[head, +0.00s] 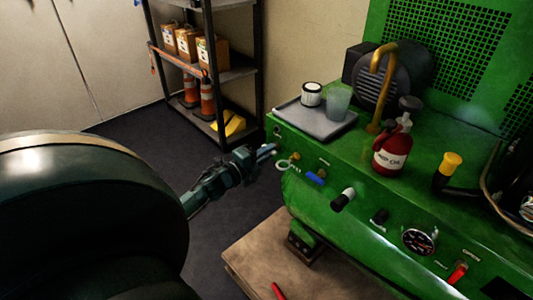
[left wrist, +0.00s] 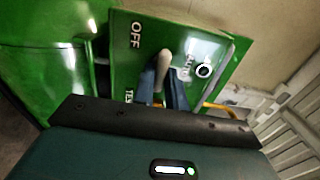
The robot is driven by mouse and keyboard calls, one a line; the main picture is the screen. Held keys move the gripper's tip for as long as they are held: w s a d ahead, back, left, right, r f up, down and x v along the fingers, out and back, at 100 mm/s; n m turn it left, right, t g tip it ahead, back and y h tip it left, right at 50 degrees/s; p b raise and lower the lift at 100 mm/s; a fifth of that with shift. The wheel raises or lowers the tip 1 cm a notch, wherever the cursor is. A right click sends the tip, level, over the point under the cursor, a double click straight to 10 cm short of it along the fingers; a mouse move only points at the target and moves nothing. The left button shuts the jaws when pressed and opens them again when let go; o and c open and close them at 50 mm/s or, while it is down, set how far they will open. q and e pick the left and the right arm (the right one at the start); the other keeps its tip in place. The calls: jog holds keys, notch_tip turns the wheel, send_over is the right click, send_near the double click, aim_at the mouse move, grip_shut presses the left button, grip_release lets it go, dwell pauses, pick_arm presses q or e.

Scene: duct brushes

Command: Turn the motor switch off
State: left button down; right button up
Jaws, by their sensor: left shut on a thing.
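The motor switch (left wrist: 165,60) shows in the left wrist view as a pale lever on a green panel (left wrist: 125,62). The panel bears the words OFF and what looks like TEST, plus a third label I cannot read clearly. My left gripper (left wrist: 163,88) has its two bluish fingers shut on the lever, one on each side. In the head view my left gripper (head: 266,151) is at the left end of the green machine (head: 330,215), and the switch is hidden there. My right gripper is not in view.
On the machine stand a grey tray (head: 296,121) with a cup, a red oil bottle (head: 392,152) and a yellow-capped part (head: 452,164). A shelf (head: 236,73) with boxes and cones stands behind. The floor left of the machine is clear.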

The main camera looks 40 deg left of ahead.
pick_arm(q)
jog(key=c, duration=1.5)
grip_release()
jog(key=shift+o, duration=0.2)
